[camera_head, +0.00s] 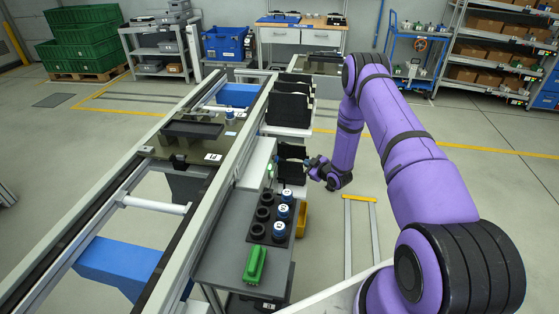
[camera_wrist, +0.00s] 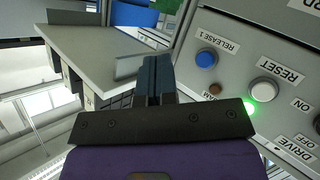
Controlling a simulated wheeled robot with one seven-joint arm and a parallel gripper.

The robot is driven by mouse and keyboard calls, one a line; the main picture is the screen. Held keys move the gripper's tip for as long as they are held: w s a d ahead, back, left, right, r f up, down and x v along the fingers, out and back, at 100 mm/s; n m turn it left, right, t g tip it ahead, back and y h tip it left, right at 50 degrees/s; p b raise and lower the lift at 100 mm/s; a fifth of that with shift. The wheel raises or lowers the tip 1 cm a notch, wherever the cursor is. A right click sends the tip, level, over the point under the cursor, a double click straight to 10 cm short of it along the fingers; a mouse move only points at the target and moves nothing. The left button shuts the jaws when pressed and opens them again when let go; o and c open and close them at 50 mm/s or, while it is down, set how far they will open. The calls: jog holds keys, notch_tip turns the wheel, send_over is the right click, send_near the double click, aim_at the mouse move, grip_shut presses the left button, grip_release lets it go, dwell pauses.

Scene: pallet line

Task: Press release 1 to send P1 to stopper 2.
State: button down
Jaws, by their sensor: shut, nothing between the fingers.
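The blue button labelled RELEASE 1 (camera_wrist: 207,58) is on a grey control panel (camera_wrist: 228,80) at the right of the wrist view. My gripper (camera_wrist: 154,75) is shut and empty. Its fingertips show to the left of the button in that view, apart from it in the picture; the distance in depth is hard to judge. In the head view my gripper (camera_head: 309,163) is right of the panel's box (camera_head: 256,163), beyond the bench. A dark pallet (camera_head: 227,139) with a black fixture sits on the conveyor; its label is too small to read. I cannot identify stopper 2.
A white RESET button (camera_wrist: 263,90), a lit green lamp (camera_wrist: 250,108) and a small brown lamp (camera_wrist: 215,89) are near the blue button. The side bench (camera_head: 228,250) holds black rings, blue-and-white parts and a green part (camera_head: 255,264). Black bins (camera_head: 292,105) stand beyond.

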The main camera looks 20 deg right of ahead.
aim_at(277, 159)
dwell(0.4)
jog(key=w+a, duration=0.4)
jog(key=a, duration=0.3)
jog(key=shift+w+a, duration=0.15)
jog(key=shift+w, duration=0.25)
jog(key=shift+w+a, duration=0.1)
dwell(1.9)
jog(key=shift+w+a, duration=0.15)
jog(key=shift+a, duration=0.1)
jog(key=shift+w+a, duration=0.25)
jog(key=shift+a, duration=0.15)
dwell(0.8)
dwell(0.5)
jog(key=shift+s+d, duration=0.5)
jog(key=shift+d, duration=0.25)
